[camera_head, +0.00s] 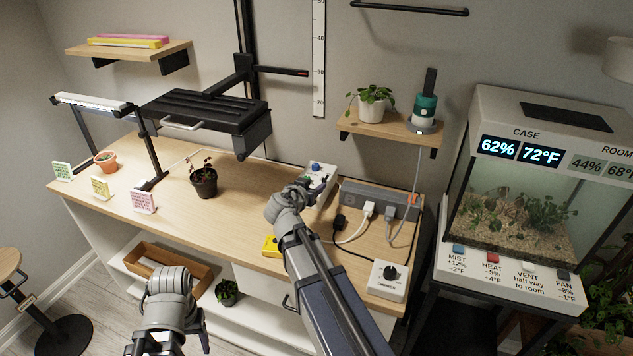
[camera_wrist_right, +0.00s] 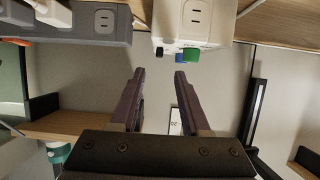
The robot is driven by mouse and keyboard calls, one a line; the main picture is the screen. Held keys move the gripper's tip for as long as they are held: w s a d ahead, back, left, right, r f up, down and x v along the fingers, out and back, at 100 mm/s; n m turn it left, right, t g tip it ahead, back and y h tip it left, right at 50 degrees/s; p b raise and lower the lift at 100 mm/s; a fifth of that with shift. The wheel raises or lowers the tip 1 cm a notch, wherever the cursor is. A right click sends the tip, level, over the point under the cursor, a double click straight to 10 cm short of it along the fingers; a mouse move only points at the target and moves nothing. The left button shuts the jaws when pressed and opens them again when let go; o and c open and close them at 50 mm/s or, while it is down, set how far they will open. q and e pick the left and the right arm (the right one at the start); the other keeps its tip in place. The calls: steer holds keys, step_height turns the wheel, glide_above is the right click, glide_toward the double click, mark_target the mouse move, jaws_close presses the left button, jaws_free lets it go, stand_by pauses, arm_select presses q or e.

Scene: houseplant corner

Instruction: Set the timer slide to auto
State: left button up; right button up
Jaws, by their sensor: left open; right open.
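A white box with a socket, which looks like the timer (camera_head: 326,172), stands on the bench against the left end of the grey power strip. In the right wrist view the white box (camera_wrist_right: 198,18) shows a blue knob, a green knob (camera_wrist_right: 191,54) and a small dark part. I cannot make out the slide or its setting. My right gripper (camera_head: 302,187) is open and empty close to the box's near left side; its fingers show apart in the wrist view (camera_wrist_right: 160,73). My left gripper (camera_head: 157,341) is open, low in front of the bench.
The grey power strip (camera_head: 357,195) holds plugs with loose cables. A white dial box (camera_head: 388,280) and a yellow object (camera_head: 271,246) lie near the front edge. A potted seedling (camera_head: 204,184) stands left, under a black lamp (camera_head: 205,108). A terrarium (camera_head: 515,200) stands right.

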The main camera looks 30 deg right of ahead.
mark_target(324, 179)
steer(key=b+x, duration=0.2)
steer(key=x, duration=0.5)
steer(key=shift+a+f+b, duration=0.1)
steer(key=shift+f+b, duration=0.05)
steer(key=shift+b, duration=0.15)
steer(key=shift+w+d, duration=0.15)
steer(key=shift+d, duration=0.15)
jaws_close()
stand_by(0.8)
